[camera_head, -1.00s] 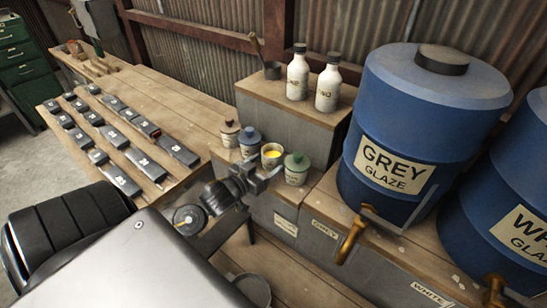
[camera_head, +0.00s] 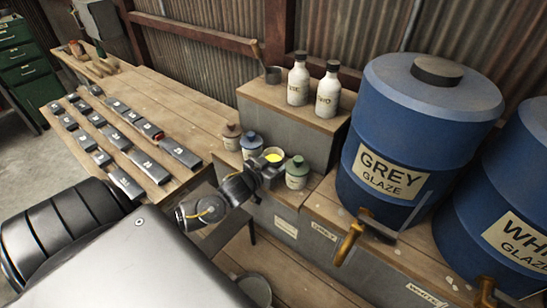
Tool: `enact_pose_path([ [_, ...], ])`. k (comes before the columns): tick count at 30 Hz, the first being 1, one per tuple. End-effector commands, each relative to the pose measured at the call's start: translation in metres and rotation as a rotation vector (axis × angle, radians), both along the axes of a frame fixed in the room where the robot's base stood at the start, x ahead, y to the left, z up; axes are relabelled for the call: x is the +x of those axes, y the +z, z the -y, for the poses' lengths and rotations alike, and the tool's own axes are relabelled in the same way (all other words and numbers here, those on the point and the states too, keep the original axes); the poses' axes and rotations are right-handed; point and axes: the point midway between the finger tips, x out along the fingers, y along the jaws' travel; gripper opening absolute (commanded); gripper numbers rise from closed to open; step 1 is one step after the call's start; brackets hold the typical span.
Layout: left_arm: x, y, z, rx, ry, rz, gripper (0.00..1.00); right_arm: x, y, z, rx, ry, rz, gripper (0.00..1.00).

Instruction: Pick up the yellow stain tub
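The yellow stain tub (camera_head: 273,155) is a small cup with bright yellow inside. It stands in a row of small tubs on a ledge beside the grey box, and its lower part is hidden behind my gripper. My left gripper (camera_head: 267,171) is right in front of the tub, its fingers appearing apart on either side of its lower part. Whether the fingers touch the tub cannot be seen. My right gripper is not in view.
A green-lidded tub (camera_head: 297,172) stands close on the right; a blue-lidded tub (camera_head: 251,144) and a brown-lidded tub (camera_head: 232,137) stand left. Two white bottles (camera_head: 299,80) stand on the box behind. A blue grey-glaze barrel (camera_head: 420,130) stands right. Several dark labelled blocks (camera_head: 145,165) lie on the bench.

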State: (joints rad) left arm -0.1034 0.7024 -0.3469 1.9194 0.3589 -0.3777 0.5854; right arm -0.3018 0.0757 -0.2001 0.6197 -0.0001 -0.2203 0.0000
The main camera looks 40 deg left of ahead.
Motion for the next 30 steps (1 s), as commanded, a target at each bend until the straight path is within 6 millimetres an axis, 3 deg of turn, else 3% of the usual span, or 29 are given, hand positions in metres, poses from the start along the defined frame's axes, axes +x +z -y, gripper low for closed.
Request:
enact_pose_path([
  [3, 0.000, 0.000, 0.000, 0.000, 0.000, -0.001, 0.32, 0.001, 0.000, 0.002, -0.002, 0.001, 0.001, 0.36],
  [16, 0.000, 0.009, 0.000, 0.000, -0.001, 0.002, 0.32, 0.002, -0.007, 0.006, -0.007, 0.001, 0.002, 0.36],
  [21, -0.001, 0.032, 0.000, 0.000, -0.001, 0.006, 0.32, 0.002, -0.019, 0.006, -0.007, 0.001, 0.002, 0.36],
  [30, -0.043, 0.083, 0.011, 0.001, -0.003, 0.005, 0.32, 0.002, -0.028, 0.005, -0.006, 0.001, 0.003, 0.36],
])
